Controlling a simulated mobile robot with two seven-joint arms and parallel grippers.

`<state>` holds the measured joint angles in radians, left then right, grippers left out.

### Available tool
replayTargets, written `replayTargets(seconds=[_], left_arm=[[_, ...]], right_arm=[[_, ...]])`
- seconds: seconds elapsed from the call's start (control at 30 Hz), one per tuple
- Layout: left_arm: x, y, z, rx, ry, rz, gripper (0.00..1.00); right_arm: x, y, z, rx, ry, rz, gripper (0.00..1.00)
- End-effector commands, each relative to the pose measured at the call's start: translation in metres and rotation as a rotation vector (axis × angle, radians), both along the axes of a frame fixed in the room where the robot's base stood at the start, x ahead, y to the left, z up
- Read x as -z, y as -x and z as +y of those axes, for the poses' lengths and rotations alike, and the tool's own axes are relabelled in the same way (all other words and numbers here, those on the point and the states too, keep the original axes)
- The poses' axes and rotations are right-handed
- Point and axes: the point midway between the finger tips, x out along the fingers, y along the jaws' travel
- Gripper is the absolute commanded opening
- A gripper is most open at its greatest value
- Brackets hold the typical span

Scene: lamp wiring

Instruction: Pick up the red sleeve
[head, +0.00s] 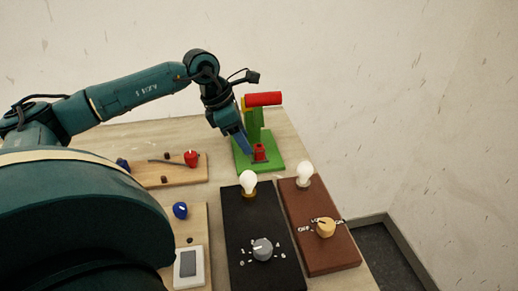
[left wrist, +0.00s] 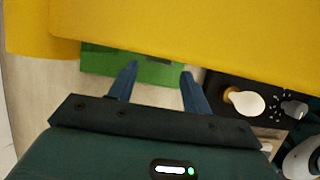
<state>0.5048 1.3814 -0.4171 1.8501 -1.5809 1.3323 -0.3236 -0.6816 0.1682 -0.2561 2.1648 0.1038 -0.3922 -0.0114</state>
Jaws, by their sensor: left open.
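A small red piece (head: 260,153) stands on the green base (head: 270,166) of a press-like stand. Another red, cap-like piece (head: 191,158) stands on the wooden board to the left; I cannot tell for certain which is the red sleeve. My left gripper (head: 248,145) points down just left of the red piece on the green base. In the left wrist view its blue fingers (left wrist: 160,85) are apart, with the green base (left wrist: 155,70) beyond them and no red piece visible between them. My right gripper is not in view.
The stand's red handle (head: 263,99) is beside my left wrist; a yellow part (left wrist: 180,25) fills the top of the wrist view. A black board (head: 235,225) and a brown board (head: 335,260) carry bulbs and knobs. A blue piece (head: 180,210) and white switch (head: 188,265) are at front left.

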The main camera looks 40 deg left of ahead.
Motion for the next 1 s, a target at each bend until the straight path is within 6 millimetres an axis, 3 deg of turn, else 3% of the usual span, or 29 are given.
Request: replayTargets(seconds=[0.07,0.3,0.57,1.0], left_arm=[[-0.004,-0.009,-0.009,0.004,0.006,-0.003,0.49],[0.025,-0.017,-0.015,0.001,-0.001,0.003,0.49],[0.028,-0.018,-0.015,0.001,-0.002,0.001,0.49],[0.027,-0.018,-0.015,0.001,-0.002,0.001,0.14]], right_arm=[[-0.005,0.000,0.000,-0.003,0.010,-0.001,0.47],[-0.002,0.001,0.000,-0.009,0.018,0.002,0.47],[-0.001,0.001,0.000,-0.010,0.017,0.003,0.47],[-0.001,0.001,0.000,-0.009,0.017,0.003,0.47]])
